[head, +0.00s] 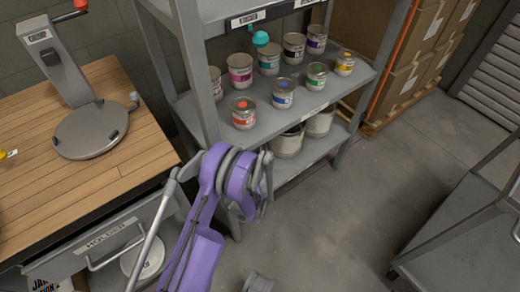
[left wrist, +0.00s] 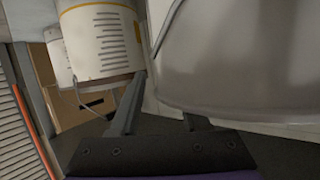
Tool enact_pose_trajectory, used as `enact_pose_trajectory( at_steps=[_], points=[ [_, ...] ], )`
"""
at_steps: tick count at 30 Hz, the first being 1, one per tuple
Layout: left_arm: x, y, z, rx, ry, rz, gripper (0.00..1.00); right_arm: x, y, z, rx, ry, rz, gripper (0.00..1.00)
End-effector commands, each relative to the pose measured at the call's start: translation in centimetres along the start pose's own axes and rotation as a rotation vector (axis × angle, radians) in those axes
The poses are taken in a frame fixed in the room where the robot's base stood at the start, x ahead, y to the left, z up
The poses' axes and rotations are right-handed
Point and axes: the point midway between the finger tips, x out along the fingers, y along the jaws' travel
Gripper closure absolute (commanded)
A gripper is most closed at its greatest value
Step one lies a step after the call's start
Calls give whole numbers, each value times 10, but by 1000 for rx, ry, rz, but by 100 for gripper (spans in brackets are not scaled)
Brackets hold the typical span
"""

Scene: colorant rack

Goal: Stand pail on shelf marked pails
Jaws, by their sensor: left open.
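Two pale pails stand on the shelf below the cans in the head view, a left one (head: 287,143) and a right one (head: 320,123). My left gripper (head: 266,172) is beside the left pail, partly hidden by my purple arm. In the left wrist view the left gripper (left wrist: 160,110) is open. A large grey metallic pail-like surface (left wrist: 235,60) is very close and covers part of one finger. A white pail with an orange band and dark marks (left wrist: 102,40) is just beyond the other finger. I cannot tell whether either touches.
The upper shelf (head: 215,135) holds several coloured cans; its edge label is unreadable. A wooden bench (head: 40,195) with a grey stand (head: 95,128) is at left. Boxes (head: 410,50) stand behind the rack. A grey cart (head: 450,235) is at right. The floor between is clear.

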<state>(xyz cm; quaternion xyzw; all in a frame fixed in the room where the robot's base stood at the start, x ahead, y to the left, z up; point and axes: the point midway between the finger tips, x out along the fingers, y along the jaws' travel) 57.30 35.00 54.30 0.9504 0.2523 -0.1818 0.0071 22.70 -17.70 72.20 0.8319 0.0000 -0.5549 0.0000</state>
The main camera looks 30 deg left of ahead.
Motion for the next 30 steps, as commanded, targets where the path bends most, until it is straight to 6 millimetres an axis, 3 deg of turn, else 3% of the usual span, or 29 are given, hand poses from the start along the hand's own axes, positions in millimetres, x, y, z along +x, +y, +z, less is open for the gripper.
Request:
enact_pose_trajectory(
  at_steps=[5, 16, 19, 25, 30],
  points=[
    [-14, 0, -4, 1, 0, 2, 54, -4, 0, -2, 0, 2, 0, 100],
    [-96, 0, -4, 0, 0, 3, 54, -13, 0, -4, 0, 5, 0, 100],
    [-105, 1, 0, 2, -1, 1, 54, 0, 0, 0, 0, 0, 0, 100],
    [-119, 0, -2, 0, -2, 0, 54, 8, 0, 3, 0, -3, 0, 100],
    [-130, -4, -17, 13, -44, -14, 54, 9, 0, 3, 0, -3, 0, 100]
  ],
)
